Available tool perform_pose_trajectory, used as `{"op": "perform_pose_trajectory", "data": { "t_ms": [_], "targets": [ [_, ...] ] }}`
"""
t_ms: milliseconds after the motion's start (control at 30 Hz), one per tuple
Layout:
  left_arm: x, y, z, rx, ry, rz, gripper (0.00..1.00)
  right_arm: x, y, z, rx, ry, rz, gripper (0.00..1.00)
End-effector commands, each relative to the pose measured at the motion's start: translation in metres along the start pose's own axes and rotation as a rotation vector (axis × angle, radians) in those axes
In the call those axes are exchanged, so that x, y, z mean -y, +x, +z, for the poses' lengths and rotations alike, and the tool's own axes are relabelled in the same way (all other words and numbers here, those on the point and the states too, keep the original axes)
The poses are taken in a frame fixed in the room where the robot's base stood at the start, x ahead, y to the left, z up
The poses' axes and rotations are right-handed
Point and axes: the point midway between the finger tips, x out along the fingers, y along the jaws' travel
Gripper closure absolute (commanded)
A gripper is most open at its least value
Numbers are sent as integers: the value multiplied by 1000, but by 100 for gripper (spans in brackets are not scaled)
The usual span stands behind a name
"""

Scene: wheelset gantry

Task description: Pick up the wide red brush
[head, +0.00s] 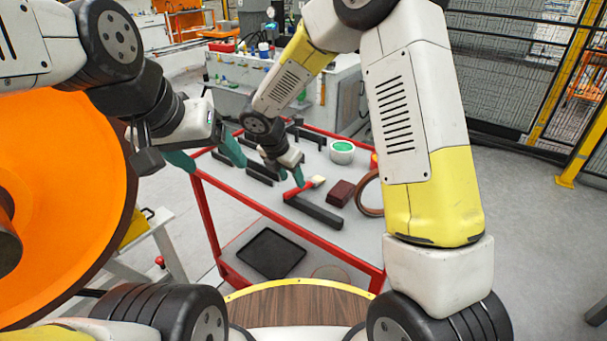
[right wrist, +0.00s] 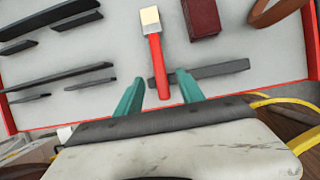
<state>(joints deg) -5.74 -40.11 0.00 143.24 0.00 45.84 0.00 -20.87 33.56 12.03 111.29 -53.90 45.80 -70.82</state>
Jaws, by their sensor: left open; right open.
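The red brush (head: 300,188) lies on the grey top of the red-framed cart in the head view, its pale bristles pointing right. In the right wrist view the brush (right wrist: 157,68) has its bristles pointing up and its handle end between my right gripper's teal fingers. My right gripper (right wrist: 159,90) is open, with a finger on each side of the handle and a gap to both. In the head view my right gripper (head: 288,172) hangs over the brush and partly hides it. My left gripper (head: 207,157) is open and empty beside the cart's left edge.
A dark bar (head: 315,212) lies beside the handle end. A dark red block (head: 341,193), a brown ring (head: 369,194) and a green-and-white tape roll (head: 342,152) are to the right. Several dark bars lie left. An orange wheel (head: 60,190) stands far left.

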Motion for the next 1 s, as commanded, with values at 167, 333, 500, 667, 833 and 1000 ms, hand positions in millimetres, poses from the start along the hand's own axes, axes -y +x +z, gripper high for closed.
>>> {"op": "perform_pose_trajectory", "data": {
  "t_ms": [167, 333, 500, 667, 833, 1000],
  "targets": [
    [0, 0, 0, 0, 0, 0, 24, 1, 20, 0, -1, 3, -2, 55],
    [0, 0, 0, 0, 0, 0, 24, 0, 36, 0, -3, 5, -3, 55],
    [0, 0, 0, 0, 0, 0, 24, 0, 62, 0, -2, 5, -4, 55],
    [0, 0, 0, 0, 0, 0, 24, -1, 72, 1, -1, 7, -1, 55],
    [0, 0, 0, 0, 0, 0, 24, -1, 71, 1, -1, 7, 0, 60],
    [0, 0, 0, 0, 0, 0, 24, -1, 71, 1, -1, 7, -1, 94]
  ]
}}
